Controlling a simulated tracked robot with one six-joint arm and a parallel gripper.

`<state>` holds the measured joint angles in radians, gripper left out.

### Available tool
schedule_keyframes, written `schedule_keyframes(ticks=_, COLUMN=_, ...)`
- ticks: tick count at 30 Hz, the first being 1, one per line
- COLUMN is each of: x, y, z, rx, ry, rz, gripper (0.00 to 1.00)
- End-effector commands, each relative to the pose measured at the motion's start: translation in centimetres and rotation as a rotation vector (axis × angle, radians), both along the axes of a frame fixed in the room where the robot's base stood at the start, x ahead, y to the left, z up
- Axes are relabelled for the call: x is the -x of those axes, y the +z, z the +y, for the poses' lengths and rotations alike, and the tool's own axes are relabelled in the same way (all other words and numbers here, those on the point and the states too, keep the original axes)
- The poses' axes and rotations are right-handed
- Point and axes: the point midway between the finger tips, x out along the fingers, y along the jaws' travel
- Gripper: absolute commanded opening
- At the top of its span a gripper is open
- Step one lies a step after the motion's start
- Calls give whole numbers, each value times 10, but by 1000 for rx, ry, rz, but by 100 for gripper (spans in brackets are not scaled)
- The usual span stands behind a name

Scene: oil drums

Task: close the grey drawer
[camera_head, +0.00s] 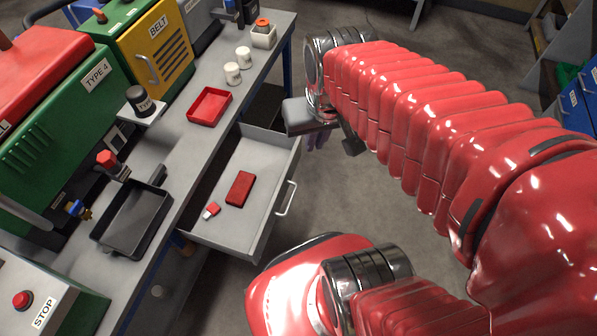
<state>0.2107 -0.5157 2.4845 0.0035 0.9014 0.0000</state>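The grey drawer (222,226) is pulled out from under the grey workbench, left of centre. Its light metal handle (287,198) is on the right-hand front face. A red box (240,188) and a small red and white piece (211,211) lie inside it. My gripper (325,138) is beyond the drawer's far right corner, at the end of my red arm, and appears apart from the handle. It is partly hidden by the arm, so I cannot tell whether its fingers are open or shut. A small purple patch shows beside it.
The workbench (185,160) holds a red tray (209,106), a black tray (132,222), white cups (233,73) and a yellow BELT cabinet (157,51). Grey floor (345,200) is clear right of the drawer. Blue drawers (578,105) stand at the far right.

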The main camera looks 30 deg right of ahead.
Motion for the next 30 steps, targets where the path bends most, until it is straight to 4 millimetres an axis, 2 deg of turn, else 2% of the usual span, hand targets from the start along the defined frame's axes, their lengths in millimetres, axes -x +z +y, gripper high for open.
schedule_keyframes(ticks=12, x=1, y=-61, z=-42, rx=-123, ry=-207, rz=212, gripper=0)
schedule_keyframes(ticks=30, x=17, y=-146, z=-75, rx=-404, ry=-514, rz=476, gripper=0)
